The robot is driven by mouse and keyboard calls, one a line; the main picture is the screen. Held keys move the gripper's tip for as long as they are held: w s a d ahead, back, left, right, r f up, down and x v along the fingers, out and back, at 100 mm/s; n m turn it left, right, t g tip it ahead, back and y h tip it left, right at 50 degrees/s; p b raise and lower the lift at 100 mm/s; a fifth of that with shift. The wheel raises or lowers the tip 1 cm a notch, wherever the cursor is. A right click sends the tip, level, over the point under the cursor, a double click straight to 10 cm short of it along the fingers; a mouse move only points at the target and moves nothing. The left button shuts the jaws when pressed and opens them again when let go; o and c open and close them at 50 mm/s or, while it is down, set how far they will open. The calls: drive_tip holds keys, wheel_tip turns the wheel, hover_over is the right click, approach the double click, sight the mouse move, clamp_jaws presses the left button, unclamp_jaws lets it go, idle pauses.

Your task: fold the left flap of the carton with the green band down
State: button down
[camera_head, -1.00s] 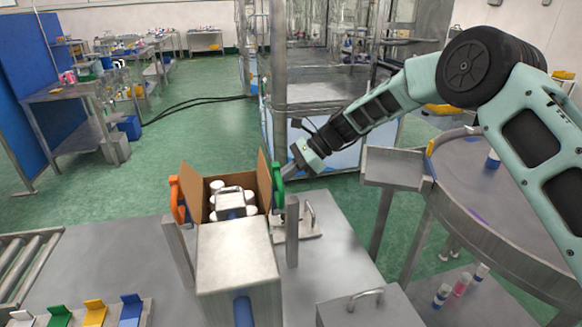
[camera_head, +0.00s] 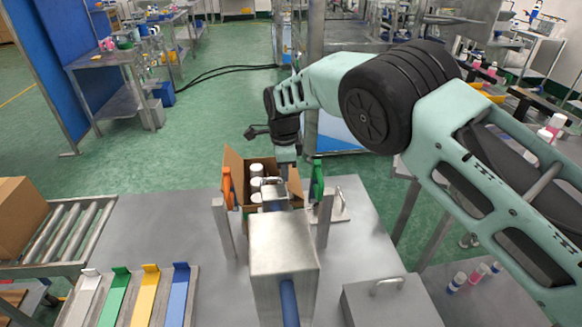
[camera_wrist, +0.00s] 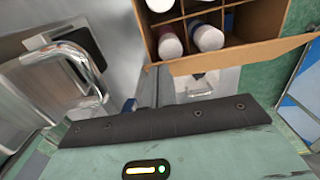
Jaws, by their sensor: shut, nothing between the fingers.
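The open carton (camera_head: 262,202) stands on the metal table, with white-capped cans (camera_head: 256,170) inside. Its left flap (camera_head: 233,165) stands up. The right flap (camera_head: 295,186) is partly hidden, so its angle is unclear. I cannot make out a green band. The wrist view shows the carton's inner dividers (camera_wrist: 190,11), caps and a brown flap edge (camera_wrist: 240,53). My gripper (camera_head: 286,161) is shut and empty, pointing down at the carton's back right, by the right flap; I cannot tell whether it touches.
An orange clip (camera_head: 227,188) and a green clip (camera_head: 317,182) flank the carton, beside metal posts. A steel block (camera_head: 283,240) stands in front. Coloured brackets (camera_head: 150,290) and a roller conveyor (camera_head: 65,235) lie left. The table left of the carton is clear.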

drive_tip(key=shift+s+a+f+b, duration=0.15)
drive_tip(key=shift+a+f+b, duration=0.6)
drive_tip(key=shift+a, duration=0.15)
drive_tip(key=shift+r, duration=0.1)
